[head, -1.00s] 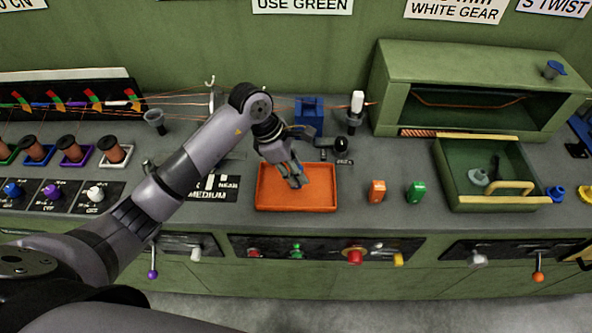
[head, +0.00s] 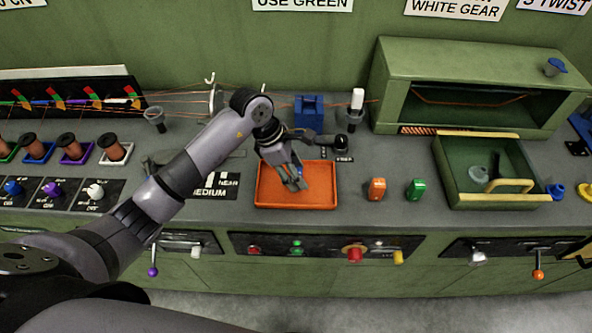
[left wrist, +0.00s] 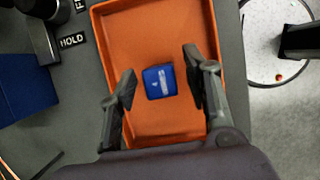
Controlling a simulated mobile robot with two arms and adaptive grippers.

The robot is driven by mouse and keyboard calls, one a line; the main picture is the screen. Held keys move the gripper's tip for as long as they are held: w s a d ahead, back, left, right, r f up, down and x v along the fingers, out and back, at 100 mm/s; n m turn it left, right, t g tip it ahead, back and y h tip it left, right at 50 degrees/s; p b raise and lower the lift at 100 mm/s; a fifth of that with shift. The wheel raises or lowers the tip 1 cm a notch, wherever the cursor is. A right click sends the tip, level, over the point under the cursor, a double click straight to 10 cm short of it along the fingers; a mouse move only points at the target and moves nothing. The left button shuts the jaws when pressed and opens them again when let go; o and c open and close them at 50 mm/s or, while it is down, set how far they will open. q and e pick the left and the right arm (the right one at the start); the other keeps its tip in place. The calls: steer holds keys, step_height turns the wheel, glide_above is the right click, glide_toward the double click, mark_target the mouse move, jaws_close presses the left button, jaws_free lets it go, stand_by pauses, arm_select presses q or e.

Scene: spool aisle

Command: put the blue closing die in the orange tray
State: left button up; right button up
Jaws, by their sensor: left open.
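The orange tray (head: 330,186) lies on the bench near the middle, and it fills the centre of the left wrist view (left wrist: 190,25). The blue closing die (left wrist: 159,81), a small blue square-looking piece with pale marking, shows on the tray floor in the left wrist view. My left gripper (head: 297,183) is over the tray, pointing down, with its fingers open. In the left wrist view its fingertips (left wrist: 159,82) stand on either side of the die, with gaps on both sides. The die is hidden by the gripper in the head view. My right gripper is not in view.
A blue block (head: 308,112) and a black-knobbed lever (head: 341,141) stand behind the tray. An orange piece (head: 377,189) and a green piece (head: 415,189) stand to its right. Further right is an open green drawer (head: 488,202) with a yellow handle.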

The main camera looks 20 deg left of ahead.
arm_select(q)
steer(key=shift+r, duration=0.1)
steer(key=shift+r, duration=0.2)
steer(key=b+v, duration=0.2)
steer(key=v, duration=0.9)
steer(key=shift+a+r, duration=0.25)
steer(key=shift+r, duration=0.1)
steer(key=shift+s, duration=0.15)
